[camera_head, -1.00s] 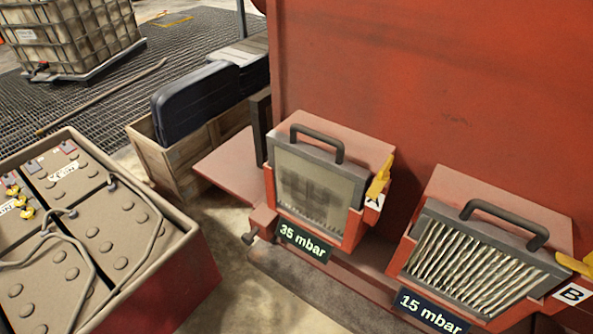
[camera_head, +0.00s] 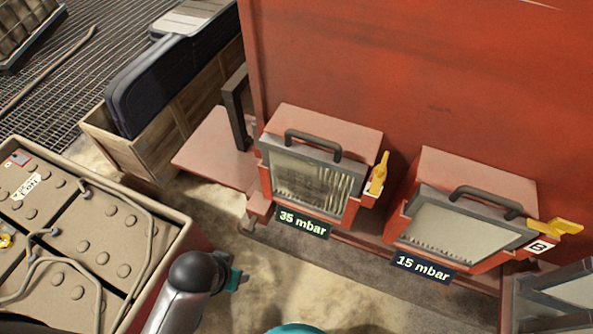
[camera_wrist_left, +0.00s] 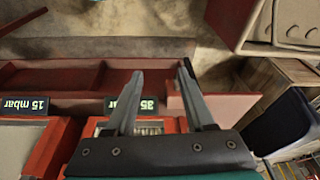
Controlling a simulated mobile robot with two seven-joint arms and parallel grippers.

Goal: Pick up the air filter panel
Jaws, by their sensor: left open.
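Two framed filter panels sit in red housings on the red machine in the head view. One panel (camera_head: 311,181), with a dark handle on top, is over the "35 mbar" sign. The other panel (camera_head: 458,235), also with a dark handle, is over the "15 mbar" sign. Which one is meant I cannot tell. My left gripper (camera_wrist_left: 160,70) is open and empty in the left wrist view, its fingers in front of the 35 mbar housing; the gap to it is unclear. In the head view my left arm is low, left of the housings, its fingers not visible. My right gripper is not in view.
Yellow latches (camera_head: 379,174) (camera_head: 555,227) stand at the housings' right sides. A red shelf (camera_head: 215,148) juts out left of them. A wooden crate (camera_head: 128,158) holds a dark case. A battery box (camera_head: 180,240) is at left. Another grey frame (camera_head: 545,290) shows at lower right.

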